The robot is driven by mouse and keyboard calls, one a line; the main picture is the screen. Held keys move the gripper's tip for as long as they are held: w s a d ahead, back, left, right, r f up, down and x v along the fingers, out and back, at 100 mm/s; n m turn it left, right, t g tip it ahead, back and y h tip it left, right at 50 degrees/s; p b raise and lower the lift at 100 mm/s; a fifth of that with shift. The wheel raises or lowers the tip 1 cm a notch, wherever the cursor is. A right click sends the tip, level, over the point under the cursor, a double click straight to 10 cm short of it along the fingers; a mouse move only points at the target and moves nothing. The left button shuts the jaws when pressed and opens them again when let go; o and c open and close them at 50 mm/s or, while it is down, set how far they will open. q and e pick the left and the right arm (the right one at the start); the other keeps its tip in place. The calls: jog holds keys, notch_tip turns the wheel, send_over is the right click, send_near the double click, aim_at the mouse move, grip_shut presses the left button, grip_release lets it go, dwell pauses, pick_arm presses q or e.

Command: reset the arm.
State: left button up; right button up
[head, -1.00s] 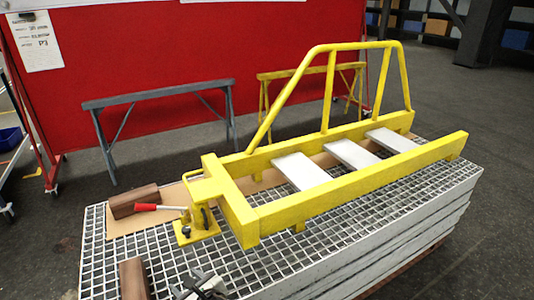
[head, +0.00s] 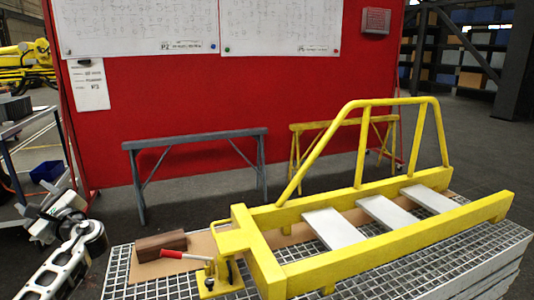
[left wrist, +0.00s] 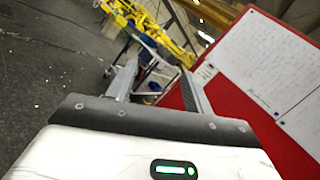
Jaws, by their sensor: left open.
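My left gripper (left wrist: 160,82) is open and empty, its two fingers apart in the left wrist view. In the head view my left arm rises at the left edge, with the left gripper (head: 32,214) raised left of the grating table and apart from the yellow boom frame (head: 275,262). The frame lies on the grating with its railing upright and several pale crosspieces. A red-handled tool (head: 184,255) is by the yellow bracket (head: 222,277) at the frame's near left end. My right gripper is not in view.
A grey sawhorse (head: 195,143) and a yellow sawhorse (head: 296,150) stand before the red board (head: 310,75). A cart (head: 35,118) stands at the far left.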

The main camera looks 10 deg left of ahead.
pick_arm(q)
jog(key=s+a+r+n+g+y, duration=0.2)
jog(key=s+a+r, duration=0.15)
jog(key=r, duration=0.35)
jog(key=w+d+f+n+t+h, duration=0.3)
jog(key=w+d+n+t+h, duration=0.2)
jog(key=w+t+h, duration=0.25)
jog(key=w+d+f+n+t+h, duration=0.2)
jog(key=w+d+n+t+h, duration=0.35)
jog(key=w+h, duration=0.2)
jog(key=s+d+f+m+g+h, duration=0.1)
jog(key=s+d+f+m+h, duration=0.2)
jog(key=d+f, duration=0.85)
jog(key=s+d+f+n+g+h, duration=0.1)
jog(key=s+d+f+h, duration=0.1)
jog(key=s+d+f, duration=0.35)
jog(key=s+d+f+g+h, duration=0.1)
jog(key=s+d+f+h, duration=0.15)
jog(key=f, duration=0.55)
jog(key=s+d+f+n+g+h, duration=0.1)
jog(key=s+d+f, duration=0.3)
jog(key=s+d, duration=0.4)
jog(key=s+d+f+n+g+h, duration=0.1)
jog(key=s+d+f, duration=0.4)
jog(key=s, duration=1.1)
jog(key=d+g, duration=0.1)
jog(key=d, duration=0.2)
jog(key=shift+d+f+n+g, duration=0.25)
jog(key=shift+n+g, duration=0.1)
jog(key=shift+g, duration=0.05)
